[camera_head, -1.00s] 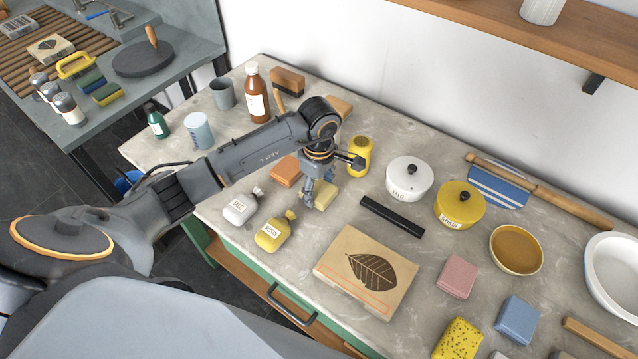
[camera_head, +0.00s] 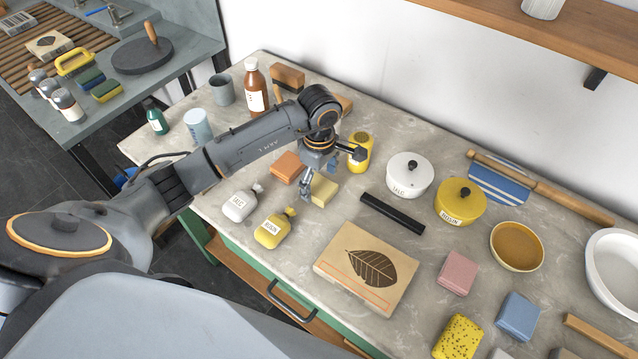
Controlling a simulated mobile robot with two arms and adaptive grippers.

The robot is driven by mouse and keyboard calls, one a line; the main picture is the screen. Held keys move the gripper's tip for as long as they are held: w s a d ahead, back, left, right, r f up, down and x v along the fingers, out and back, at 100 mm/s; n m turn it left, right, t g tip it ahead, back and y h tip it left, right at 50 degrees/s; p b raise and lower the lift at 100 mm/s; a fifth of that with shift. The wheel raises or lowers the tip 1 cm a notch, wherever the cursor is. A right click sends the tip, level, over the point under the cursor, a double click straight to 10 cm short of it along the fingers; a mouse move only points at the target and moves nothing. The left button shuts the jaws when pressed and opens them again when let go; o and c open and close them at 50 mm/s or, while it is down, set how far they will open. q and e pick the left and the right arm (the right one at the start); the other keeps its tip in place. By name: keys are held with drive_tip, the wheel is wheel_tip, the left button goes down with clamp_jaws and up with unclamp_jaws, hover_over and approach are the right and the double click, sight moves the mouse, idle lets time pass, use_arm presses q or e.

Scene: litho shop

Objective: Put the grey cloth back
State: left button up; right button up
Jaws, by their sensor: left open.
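I cannot make out the grey cloth for certain. Two greyish pieces, one at the bottom edge (camera_head: 498,354) and one further right (camera_head: 563,353), are cut off by the frame. My left gripper (camera_head: 318,177) is open and empty, pointing down just behind a pale yellow block (camera_head: 324,191) on the stone worktop (camera_head: 215,270). The block lies flat and is partly hidden by a finger. I cannot tell whether they touch. My right gripper is not in view.
An orange block (camera_head: 287,167), white bag (camera_head: 241,203), yellow bag (camera_head: 271,231) and yellow tin (camera_head: 360,152) stand close around the gripper. A black bar (camera_head: 392,213), leaf-printed block (camera_head: 365,270) and lidded pots (camera_head: 409,175) lie to the right. A brown bottle (camera_head: 256,88) stands behind the arm.

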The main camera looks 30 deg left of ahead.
sight(319, 186)
use_arm(q)
wheel_tip(319, 186, up, 10)
drive_tip(key=b, duration=0.2)
drive_tip(key=shift+r, duration=0.25)
drive_tip(key=shift+s+f, duration=0.1)
